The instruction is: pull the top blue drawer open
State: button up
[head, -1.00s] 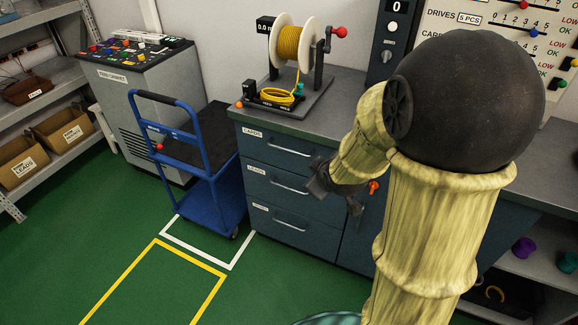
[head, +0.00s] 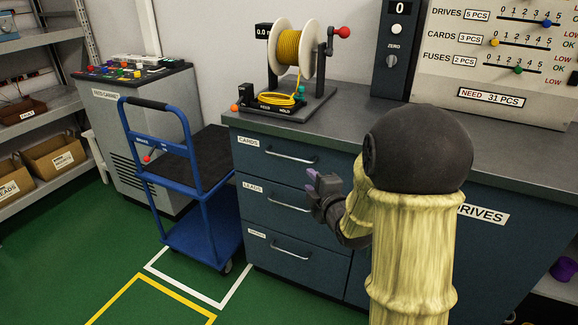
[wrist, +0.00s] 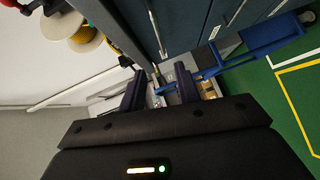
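The top blue drawer (head: 262,160), labelled CARDS, is shut in the bench front in the head view. Its silver bar handle (head: 291,157) runs across its face. Two more shut blue drawers sit below it; the middle one is labelled LEADS (head: 262,197). My gripper (head: 315,182) is in front of the drawers' right side, a little below and right of the top handle, and apart from it. In the wrist view my gripper (wrist: 159,87) shows two dark fingers spread apart with nothing between them. The drawer fronts and bar handles show sideways at the top of that view.
A blue trolley (head: 200,216) stands just left of the drawers. A yellow cable reel (head: 291,55) stands on the grey bench top (head: 350,115) above them. A cupboard marked DRIVES (head: 484,214) is to the right. Green floor (head: 285,300) in front of the drawers is clear.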

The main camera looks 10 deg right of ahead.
aim_at(289, 158)
jog(key=shift+w, duration=0.1)
jog(key=b+x, duration=0.1)
jog(key=x, duration=1.6)
jog(key=shift+w+f, duration=0.1)
jog(key=shift+c, duration=0.3)
grip_shut()
